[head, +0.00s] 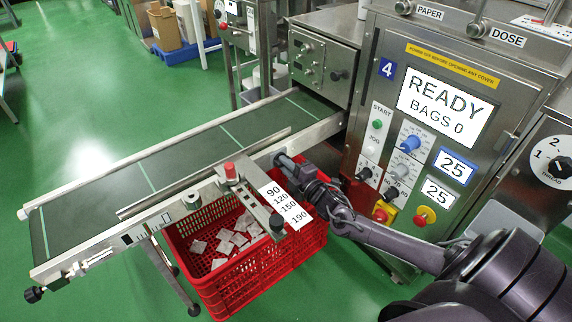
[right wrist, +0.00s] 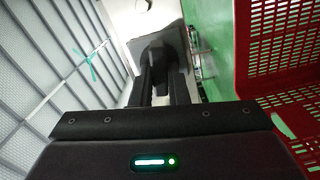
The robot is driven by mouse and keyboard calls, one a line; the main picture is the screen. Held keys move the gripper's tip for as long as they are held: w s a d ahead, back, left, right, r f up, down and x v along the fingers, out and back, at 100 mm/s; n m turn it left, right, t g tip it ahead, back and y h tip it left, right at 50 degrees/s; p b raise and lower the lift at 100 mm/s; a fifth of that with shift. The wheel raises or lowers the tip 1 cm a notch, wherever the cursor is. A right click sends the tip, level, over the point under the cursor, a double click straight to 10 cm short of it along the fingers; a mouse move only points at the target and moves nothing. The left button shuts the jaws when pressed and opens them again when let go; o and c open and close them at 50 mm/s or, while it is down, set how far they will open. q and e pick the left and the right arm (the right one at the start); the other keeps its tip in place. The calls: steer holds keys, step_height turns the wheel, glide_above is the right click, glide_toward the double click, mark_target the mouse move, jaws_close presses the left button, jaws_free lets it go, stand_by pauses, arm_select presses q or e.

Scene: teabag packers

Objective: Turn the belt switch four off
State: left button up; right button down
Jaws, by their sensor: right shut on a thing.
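My right gripper (head: 287,165) reaches in from the right to the near side rail of the conveyor belt (head: 185,155), by machine four's panel. In the right wrist view the fingers (right wrist: 160,85) are shut on a dark knob (right wrist: 158,50), which I take to be the belt switch. The gripper hides much of the knob in the head view, and I cannot read its setting. Machine four carries a blue "4" plate (head: 387,68) and a screen (head: 445,105) reading READY, BAGS 0. My left gripper is not in view.
A red crate (head: 260,270) with several white teabags stands below the belt, close to my right gripper. A scale plate (head: 285,205) and a red knob (head: 230,170) sit on the rail.

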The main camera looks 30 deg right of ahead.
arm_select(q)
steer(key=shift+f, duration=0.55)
arm_select(e)
steer(key=shift+f+n, duration=0.15)
steer(key=shift+n, duration=1.05)
steer(key=c, duration=1.4)
jaws_free()
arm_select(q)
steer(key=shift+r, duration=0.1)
